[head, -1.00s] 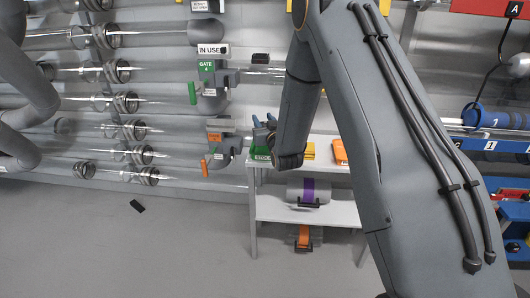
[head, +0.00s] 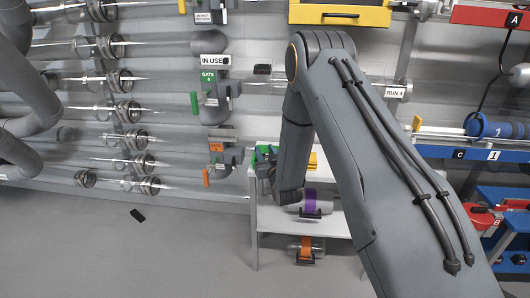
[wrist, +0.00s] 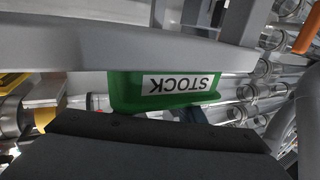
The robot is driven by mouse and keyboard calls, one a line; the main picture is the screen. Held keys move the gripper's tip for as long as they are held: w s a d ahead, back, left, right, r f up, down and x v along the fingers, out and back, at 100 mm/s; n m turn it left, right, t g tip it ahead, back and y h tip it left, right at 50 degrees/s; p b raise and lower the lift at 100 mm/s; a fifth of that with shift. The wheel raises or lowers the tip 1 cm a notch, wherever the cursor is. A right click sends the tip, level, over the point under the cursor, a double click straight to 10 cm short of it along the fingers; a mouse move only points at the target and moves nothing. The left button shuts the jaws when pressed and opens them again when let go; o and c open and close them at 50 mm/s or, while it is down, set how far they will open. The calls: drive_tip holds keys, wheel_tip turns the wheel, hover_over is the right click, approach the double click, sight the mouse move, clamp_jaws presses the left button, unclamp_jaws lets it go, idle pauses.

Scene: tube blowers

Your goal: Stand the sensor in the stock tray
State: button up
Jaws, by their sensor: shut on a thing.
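The green stock tray (wrist: 165,92) appears upside down in the wrist view, its white STOCK label facing me. It sits on the grey shelf unit, whose edge (wrist: 100,55) crosses that view. In the head view the tray (head: 263,160) shows only partly, left of my forearm. My gripper (wrist: 160,135) shows as a dark body across the bottom of the wrist view, close to the tray front. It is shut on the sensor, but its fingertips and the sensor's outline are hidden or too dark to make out. I cannot tell whether anything touches the tray.
The lower shelf (head: 285,220) holds a clear cylinder with a purple band (head: 310,202). Orange and green gate valves (head: 217,148) and clear tubes line the wall at left. A small black piece (head: 137,215) lies on the open floor. Blue racks stand at right.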

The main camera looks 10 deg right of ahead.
drive_tip(key=shift+f, duration=0.2)
drive_tip(key=o, duration=1)
drive_tip(key=shift+o, duration=0.2)
drive_tip(key=shift+r, duration=0.1)
